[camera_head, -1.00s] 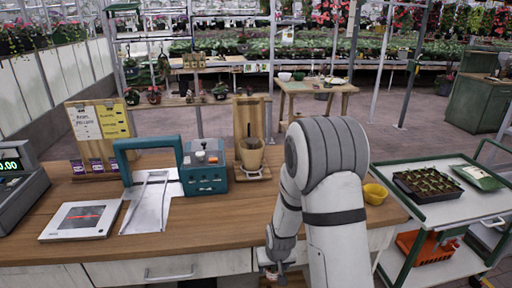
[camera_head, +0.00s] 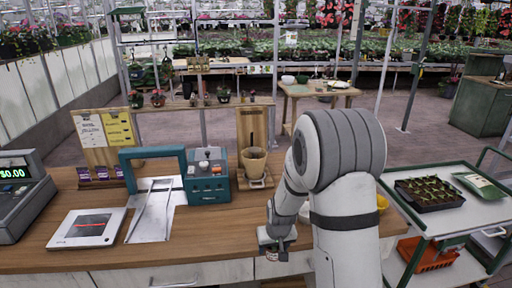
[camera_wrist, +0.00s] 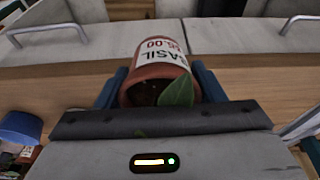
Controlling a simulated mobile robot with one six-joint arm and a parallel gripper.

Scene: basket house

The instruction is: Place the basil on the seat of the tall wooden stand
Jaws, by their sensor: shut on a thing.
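The basil (camera_wrist: 165,62) is a terracotta pot with a white label reading BASIL and a price; a green leaf shows at its rim. In the wrist view it sits between the blue fingers of my gripper (camera_wrist: 158,88), which is shut on it. In the head view my gripper (camera_head: 276,248) is low at the counter's front edge, and the pot is mostly hidden there. A tall wooden stand (camera_head: 251,122) with an upright back stands on the counter, farther back and slightly left of my gripper. A tan pot (camera_head: 254,163) with a dark upright thing in it occupies its low seat.
A teal machine (camera_head: 207,178) stands just left of the stand. A flat scale (camera_head: 88,228), a cash register (camera_head: 20,195) and a sign board (camera_head: 105,140) are farther left. A cart (camera_head: 440,220) with a seedling tray is at right. Bare counter (camera_head: 215,235) lies before the stand.

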